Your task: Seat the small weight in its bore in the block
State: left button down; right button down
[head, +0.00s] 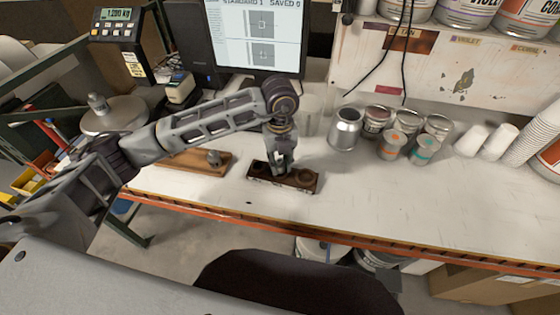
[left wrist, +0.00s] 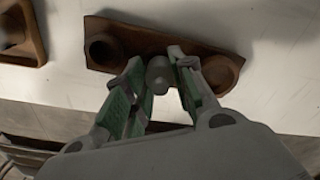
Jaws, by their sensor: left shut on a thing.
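The block (head: 285,184) is a dark brown wooden bar with round bores, lying near the front edge of the workbench. It also shows in the left wrist view (left wrist: 135,38), with an empty-looking bore at its left end. My left gripper (head: 280,168) is over the middle of the block, pointing down. In the left wrist view its green-padded fingers (left wrist: 158,88) are shut on the small weight (left wrist: 158,72), a grey metal piece with a rounded top. The weight overlaps the block's near edge in that view. Whether its bottom is inside a bore is hidden. My right gripper is out of view.
A wooden board (head: 190,165) with another grey weight (head: 214,158) lies left of the block. A scale (head: 115,115) with a larger weight (head: 97,103) stands far left. Several cans, including a silver one (head: 346,130), stand behind. The bench right of the block is clear.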

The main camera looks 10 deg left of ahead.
pick_arm(q)
jog(key=shift+f+b, duration=0.6)
jog(key=shift+f, duration=0.2)
dwell(0.4)
jog(key=shift+r, duration=0.35)
jog(key=shift+r+p, duration=0.3)
jog(key=shift+r, duration=0.05)
jog(key=shift+r, duration=0.25)
dwell(1.0)
jog(key=shift+f+b, duration=0.85)
jog(key=shift+f, duration=0.1)
dwell(1.0)
jog(key=shift+r, duration=0.25)
jog(key=shift+r+p, duration=0.3)
jog(key=shift+r, duration=0.05)
jog(key=shift+r, duration=0.4)
